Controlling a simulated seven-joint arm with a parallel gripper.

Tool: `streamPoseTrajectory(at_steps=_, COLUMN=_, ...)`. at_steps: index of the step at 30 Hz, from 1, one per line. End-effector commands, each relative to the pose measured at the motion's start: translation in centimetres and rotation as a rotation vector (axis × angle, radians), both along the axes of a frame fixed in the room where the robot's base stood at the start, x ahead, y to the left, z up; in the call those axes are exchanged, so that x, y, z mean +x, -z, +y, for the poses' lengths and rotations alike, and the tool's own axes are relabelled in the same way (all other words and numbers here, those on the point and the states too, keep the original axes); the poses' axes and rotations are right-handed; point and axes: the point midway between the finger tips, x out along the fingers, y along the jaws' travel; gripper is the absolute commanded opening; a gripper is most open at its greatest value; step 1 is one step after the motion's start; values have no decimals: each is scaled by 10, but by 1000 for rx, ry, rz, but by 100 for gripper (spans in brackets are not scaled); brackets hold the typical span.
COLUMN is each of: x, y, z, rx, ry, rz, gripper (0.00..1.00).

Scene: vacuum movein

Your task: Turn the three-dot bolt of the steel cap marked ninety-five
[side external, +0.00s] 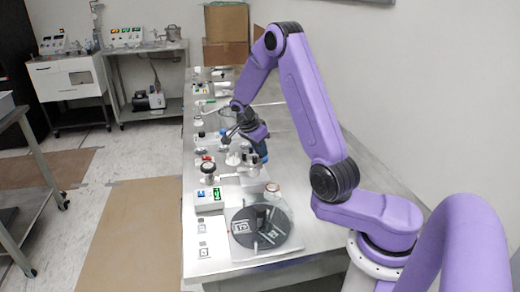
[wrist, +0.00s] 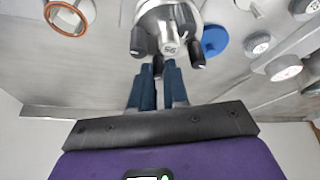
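A steel cap (wrist: 172,47) with a small marking, which looks like 95, is at the top middle of the wrist view. Several dark bolts stick out around it, among them a left bolt (wrist: 140,41) and a right bolt (wrist: 196,53). Their dots are too small to read. My gripper (wrist: 158,68) has two blue fingers pointing at the cap's near side, with a dark piece between their tips. I cannot tell whether they grip it. In the side view my gripper (side external: 262,156) is beside the pale metal fittings, and the cap is hard to make out.
A dark round plate (side external: 282,228) with marker tags lies at the table's near end. A copper-rimmed ring (wrist: 69,17) and a blue disc (wrist: 214,41) flank the cap.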

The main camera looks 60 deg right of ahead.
Motion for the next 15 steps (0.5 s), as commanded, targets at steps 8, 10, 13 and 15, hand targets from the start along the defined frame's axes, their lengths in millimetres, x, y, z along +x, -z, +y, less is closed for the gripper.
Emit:
streamPoseTrajectory(at_steps=8, x=0, y=0, z=0, rx=0, ry=1, rz=-1, gripper=41)
streamPoseTrajectory(at_steps=10, x=0, y=0, z=0, rx=0, ry=1, rz=-1, gripper=41)
streamPoseTrajectory(at_steps=13, x=1, y=-3, z=1, rx=-1, ry=1, rz=-3, gripper=41)
streamPoseTrajectory(at_steps=15, x=2, y=-8, z=3, rx=-1, ry=1, rz=-3, gripper=41)
